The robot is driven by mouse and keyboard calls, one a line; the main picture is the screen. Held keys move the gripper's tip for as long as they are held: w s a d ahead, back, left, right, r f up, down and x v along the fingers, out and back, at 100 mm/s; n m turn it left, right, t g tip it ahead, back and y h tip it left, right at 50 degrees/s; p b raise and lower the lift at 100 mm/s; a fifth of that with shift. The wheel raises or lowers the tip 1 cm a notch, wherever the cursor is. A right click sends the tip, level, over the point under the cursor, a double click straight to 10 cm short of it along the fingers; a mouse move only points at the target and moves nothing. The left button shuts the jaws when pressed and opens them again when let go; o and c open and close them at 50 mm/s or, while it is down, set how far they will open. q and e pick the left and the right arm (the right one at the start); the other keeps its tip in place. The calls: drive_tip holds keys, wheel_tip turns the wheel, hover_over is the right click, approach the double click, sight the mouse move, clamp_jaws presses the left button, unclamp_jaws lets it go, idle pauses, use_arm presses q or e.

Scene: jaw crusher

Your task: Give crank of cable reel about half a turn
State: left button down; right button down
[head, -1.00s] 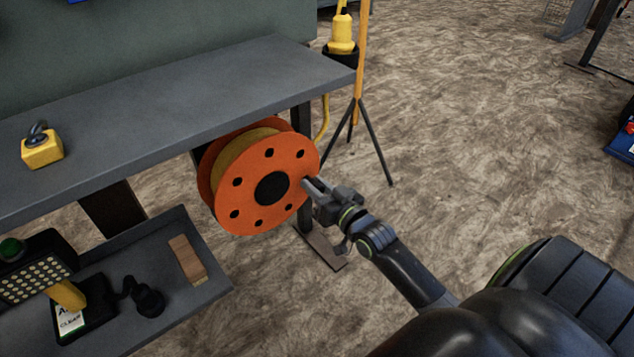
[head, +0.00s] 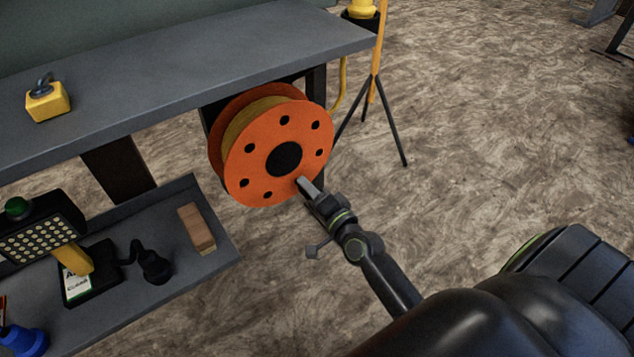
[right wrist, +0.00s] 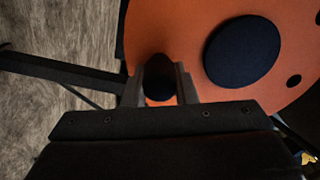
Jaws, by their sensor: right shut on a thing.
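The cable reel (head: 258,177) is an orange flanged drum with a black hub and a ring of dark holes, mounted under the edge of the grey bench. Yellowish cable (head: 250,115) is wound between its flanges. My right gripper (head: 304,184) is at the lower right of the reel's front face. In the right wrist view, its two fingers (right wrist: 161,85) are on either side of a dark round crank handle (right wrist: 159,90), closed on it. The fingers hide most of the handle in the head view. My left gripper is not in view.
The bench top (head: 200,75) overhangs the reel and carries a yellow block (head: 48,104). A lower shelf (head: 205,268) at left holds a wooden block (head: 197,228), a lamp and other items. A tripod stand (head: 374,110) is behind at right. The floor at right is open.

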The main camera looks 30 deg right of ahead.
sight(289, 188)
drive_tip(key=a+m, duration=0.2)
drive_tip(key=shift+s+a+f+m, duration=0.1)
drive_tip(key=shift+a+f+m, duration=0.05)
drive_tip(key=shift+f+m, duration=0.25)
drive_tip(key=shift+a+m, duration=0.45)
drive_tip(key=shift+m, duration=0.15)
drive_tip(key=c, duration=1.2)
unclamp_jaws()
drive_tip(key=shift+o, duration=0.2)
